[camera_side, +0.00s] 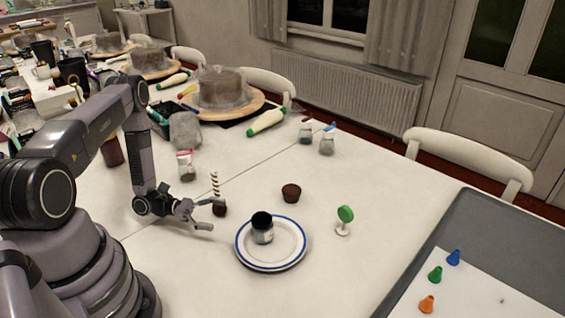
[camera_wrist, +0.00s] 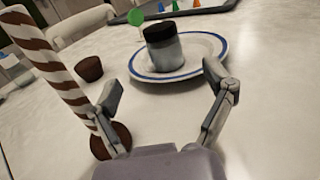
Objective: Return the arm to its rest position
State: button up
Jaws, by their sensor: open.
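My gripper (camera_side: 207,213) is open and empty, low over the white table, left of the plate. In the wrist view its two fingers (camera_wrist: 165,98) are spread apart with nothing between them but table. A jar with a dark lid (camera_side: 262,230) stands upright on a white plate with a blue rim (camera_side: 291,257); the jar also shows in the wrist view (camera_wrist: 165,50). A brown-and-white striped stick (camera_side: 214,185) stands upright in a small dark brown base (camera_side: 219,210), close beside my gripper. In the wrist view the striped stick (camera_wrist: 60,62) is just left of the left finger.
A brown cupcake (camera_side: 291,193) and a green round-topped stand (camera_side: 345,216) are beyond the plate. A grey tray (camera_side: 519,234) with small coloured cones lies at right. Cakes on turntables (camera_side: 222,90), jars and bags crowd the back left. The table's front middle is clear.

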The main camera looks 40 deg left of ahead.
jog(key=shift+s+a, duration=0.2)
jog(key=shift+a, duration=0.05)
jog(key=shift+r, duration=0.1)
jog(key=s+d+r+m+g+y, duration=0.1)
jog(key=s+d+r+m+g, duration=0.15)
jog(key=r+m+g, duration=0.65)
jog(key=s+d+r+m+g+y, duration=0.1)
jog(key=d+r+m+g+y, duration=0.2)
jog(key=r, duration=1)
jog(key=s+r+m+t+y, duration=0.8)
jog(key=s+r+m+y, duration=0.3)
jog(key=r, duration=0.4)
jog(key=shift+s+m, duration=0.3)
jog(key=shift+m, duration=0.4)
